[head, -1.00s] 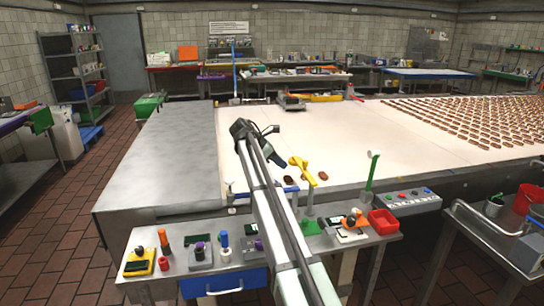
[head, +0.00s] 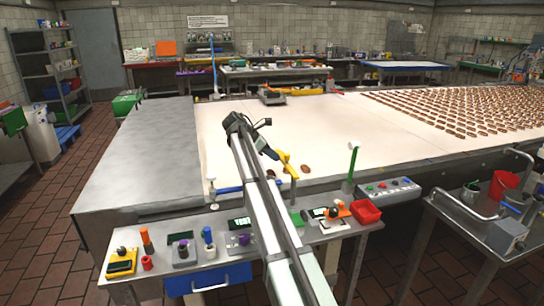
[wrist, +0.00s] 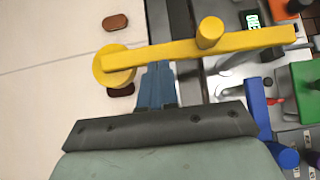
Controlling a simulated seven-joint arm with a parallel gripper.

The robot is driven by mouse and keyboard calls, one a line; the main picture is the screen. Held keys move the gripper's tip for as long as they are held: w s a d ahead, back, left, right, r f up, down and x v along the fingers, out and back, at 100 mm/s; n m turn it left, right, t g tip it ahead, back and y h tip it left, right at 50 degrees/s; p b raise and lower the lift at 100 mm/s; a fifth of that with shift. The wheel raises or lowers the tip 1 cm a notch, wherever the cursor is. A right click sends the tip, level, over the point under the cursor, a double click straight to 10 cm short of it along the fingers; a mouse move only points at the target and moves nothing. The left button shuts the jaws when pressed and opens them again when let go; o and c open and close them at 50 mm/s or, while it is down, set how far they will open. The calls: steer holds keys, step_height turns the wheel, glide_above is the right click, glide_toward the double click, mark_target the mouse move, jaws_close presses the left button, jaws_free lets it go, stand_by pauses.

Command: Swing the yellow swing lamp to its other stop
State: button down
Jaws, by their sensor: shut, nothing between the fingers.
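The yellow swing lamp (head: 288,166) stands at the near edge of the cream belt. In the wrist view its yellow bar (wrist: 245,42) runs across the picture, with a round disc end at left over the belt and a short upright knob near its middle. My gripper (head: 272,154) is shut and empty, just left of the lamp in the head view. In the wrist view my blue fingers (wrist: 158,84) reach up to the bar, close to the disc end. The bar hides the fingertips, so I cannot tell whether they touch it.
Two brown biscuits lie on the belt by the lamp, one at upper left (wrist: 115,22) in the wrist view.

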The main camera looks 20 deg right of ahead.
steer(key=s+d+m+g, duration=0.1)
steer(key=s+d, duration=0.3)
steer(key=d, duration=0.4)
steer(key=s+d+m+g, duration=0.2)
steer(key=s+d, duration=0.3)
steer(key=d, duration=0.3)
steer(key=shift+d+m+g+y, duration=0.3)
steer(key=shift+m+y, duration=0.1)
steer(key=shift+m, duration=0.4)
steer(key=shift+w, duration=0.15)
